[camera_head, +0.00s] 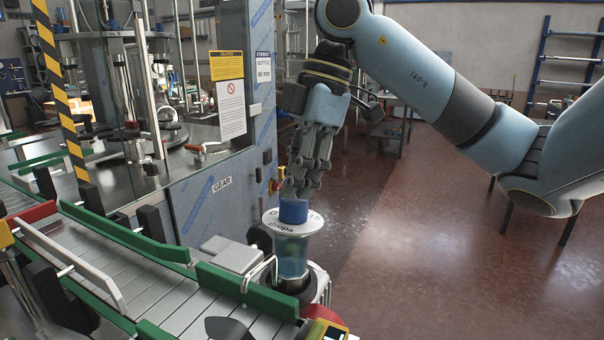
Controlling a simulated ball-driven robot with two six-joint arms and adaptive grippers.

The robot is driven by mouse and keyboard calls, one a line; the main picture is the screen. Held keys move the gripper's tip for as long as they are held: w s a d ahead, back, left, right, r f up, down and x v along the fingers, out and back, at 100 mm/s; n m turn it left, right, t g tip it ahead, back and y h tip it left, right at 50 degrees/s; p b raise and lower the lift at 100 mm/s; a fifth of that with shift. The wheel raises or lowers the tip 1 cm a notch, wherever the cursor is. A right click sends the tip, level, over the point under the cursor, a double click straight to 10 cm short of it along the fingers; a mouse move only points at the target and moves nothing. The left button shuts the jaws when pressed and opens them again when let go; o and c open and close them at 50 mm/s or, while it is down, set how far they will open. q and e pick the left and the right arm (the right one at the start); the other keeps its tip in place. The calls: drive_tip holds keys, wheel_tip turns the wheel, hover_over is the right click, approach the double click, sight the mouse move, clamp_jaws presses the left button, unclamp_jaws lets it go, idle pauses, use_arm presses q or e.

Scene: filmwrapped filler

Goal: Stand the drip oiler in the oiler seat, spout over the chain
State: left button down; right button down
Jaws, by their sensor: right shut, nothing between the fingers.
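The drip oiler (292,252) is a clear cylinder with a white collar marked "drops" and a blue cap on top. It stands upright beside the conveyor, at the lower middle of the head view. Its bent metal spout (262,273) reaches left toward the conveyor chain (165,285). The oiler's base sits in a dark round seat (302,290), partly hidden. My right gripper (296,193) is shut and empty, pointing down just above the blue cap. I cannot tell whether its fingertips touch the cap. My left gripper is not in view.
Green guide rails (245,290) run along the conveyor. A grey box (231,255) sits left of the oiler. The filler machine's cabinet (225,180), marked "GEAR", stands behind it. The reddish floor (440,260) at the right is open.

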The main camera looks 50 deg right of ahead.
drive_tip(key=shift+a+f, duration=0.1)
drive_tip(key=shift+f, duration=0.05)
drive_tip(key=shift+f, duration=0.1)
idle(0.3)
drive_tip(key=shift+f+b, duration=0.25)
drive_tip(key=shift+b, duration=0.05)
drive_tip(key=shift+s, duration=0.1)
drive_tip(key=r+p, duration=0.3)
drive_tip(key=shift+w, duration=0.2)
drive_tip(key=shift+r, duration=0.15)
drive_tip(key=shift+s+r, duration=0.1)
drive_tip(key=v, duration=1.1)
drive_tip(key=shift+d, duration=0.25)
